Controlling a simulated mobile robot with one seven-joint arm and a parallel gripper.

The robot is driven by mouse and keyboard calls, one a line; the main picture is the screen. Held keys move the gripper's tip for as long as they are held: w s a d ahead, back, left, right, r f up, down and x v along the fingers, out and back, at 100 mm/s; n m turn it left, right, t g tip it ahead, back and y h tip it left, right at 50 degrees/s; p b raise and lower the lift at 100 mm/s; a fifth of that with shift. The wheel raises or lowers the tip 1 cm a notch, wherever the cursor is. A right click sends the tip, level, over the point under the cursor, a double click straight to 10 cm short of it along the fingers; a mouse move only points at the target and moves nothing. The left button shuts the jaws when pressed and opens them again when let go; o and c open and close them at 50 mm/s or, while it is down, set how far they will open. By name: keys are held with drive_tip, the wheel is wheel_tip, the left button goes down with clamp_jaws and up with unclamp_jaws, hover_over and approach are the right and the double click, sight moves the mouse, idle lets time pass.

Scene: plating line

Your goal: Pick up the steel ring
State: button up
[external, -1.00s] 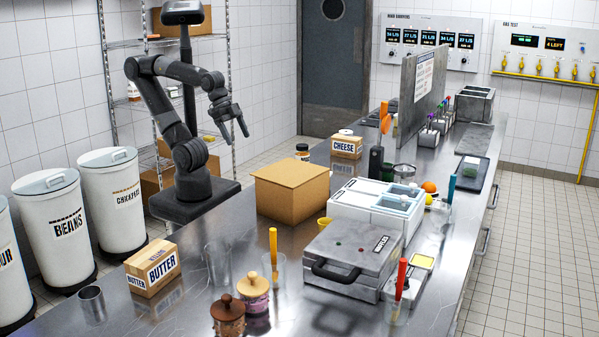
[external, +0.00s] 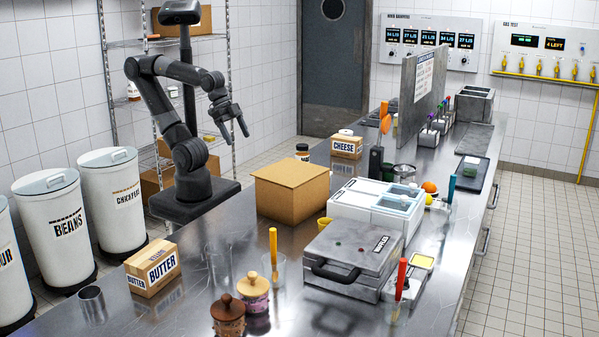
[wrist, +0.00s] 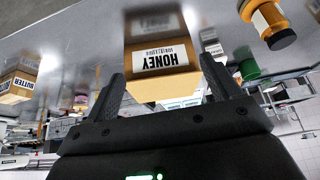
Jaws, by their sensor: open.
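I cannot make out a steel ring in either view. My gripper (external: 238,137) is open and empty, raised in the air beyond the counter's left edge in the external view. In the wrist view, my two open fingers (wrist: 164,88) stand apart, with a cardboard box labelled HONEY (wrist: 160,60) showing upside down beyond them. A plain-sided cardboard box (external: 292,192) stands on the counter in the external view and hides the surface behind it.
The steel counter (external: 215,300) holds a butter box (external: 153,269), a steel cup (external: 92,304), lidded jars (external: 228,316), a waffle iron (external: 350,255), a white bin unit (external: 375,205) and a cheese box (external: 346,146). An upright panel (external: 421,90) stands farther back.

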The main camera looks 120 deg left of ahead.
drive_tip(key=shift+c, duration=0.3)
drive_tip(key=w+d+r+m, duration=0.3)
drive_tip(key=w+d+r, duration=0.2)
drive_tip(key=w+d, duration=0.55)
drive_tip(key=w+d+m+h, duration=0.15)
drive_tip(key=w+d, duration=0.25)
drive_tip(key=d, duration=0.5)
drive_tip(key=w+d+m, duration=0.3)
drive_tip(key=w+d, duration=0.1)
drive_tip(key=d, duration=0.6)
drive_tip(key=m+g+h, duration=0.2)
drive_tip(key=m+g, duration=0.2)
drive_tip(key=m, duration=0.1)
hover_over(91, 294)
drive_tip(key=w, duration=0.2)
drive_tip(key=f, duration=1.9)
drive_tip(key=shift+s+a, duration=0.1)
drive_tip(key=shift+a, duration=0.3)
drive_tip(key=x, duration=0.5)
drive_tip(key=shift+s+d, duration=0.25)
drive_tip(key=c, duration=1.1)
